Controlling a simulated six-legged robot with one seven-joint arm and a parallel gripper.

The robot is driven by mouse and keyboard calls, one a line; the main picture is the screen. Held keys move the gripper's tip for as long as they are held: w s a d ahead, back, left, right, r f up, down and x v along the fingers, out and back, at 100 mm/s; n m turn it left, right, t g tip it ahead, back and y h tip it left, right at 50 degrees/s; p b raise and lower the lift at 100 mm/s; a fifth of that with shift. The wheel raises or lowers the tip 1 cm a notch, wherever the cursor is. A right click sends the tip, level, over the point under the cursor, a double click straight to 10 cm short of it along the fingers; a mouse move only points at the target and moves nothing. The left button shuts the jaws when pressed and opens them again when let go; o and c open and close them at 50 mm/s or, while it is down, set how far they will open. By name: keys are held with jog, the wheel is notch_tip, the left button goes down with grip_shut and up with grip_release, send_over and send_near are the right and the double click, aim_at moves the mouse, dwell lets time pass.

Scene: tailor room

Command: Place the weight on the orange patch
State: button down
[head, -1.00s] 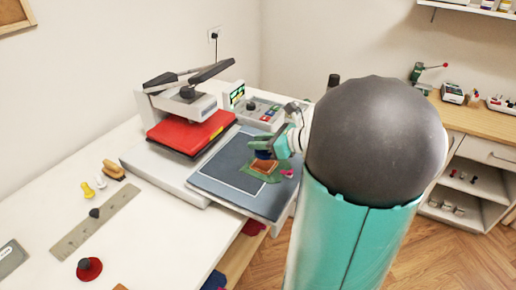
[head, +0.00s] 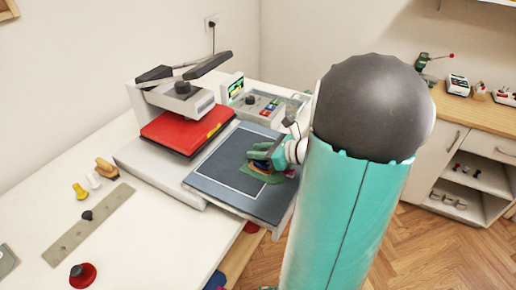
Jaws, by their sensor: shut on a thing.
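My gripper (head: 264,155), teal, is low over the grey press plate, right above a green patch (head: 252,175). It is shut on the weight, which my fingers and the small scale largely hide. A brownish-orange patch (head: 263,168) lies on the green one, and only a sliver of it shows below the fingers. I cannot tell whether the weight touches the orange patch.
On the white table at left are a ruler (head: 75,235), a red knobbed piece (head: 83,275) and stamp-like items. A pink bit (head: 289,172) lies beside my gripper.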

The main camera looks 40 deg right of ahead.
jog(key=shift+s, duration=0.15)
jog(key=shift+f, duration=0.1)
jog(key=c, duration=1.2)
grip_release()
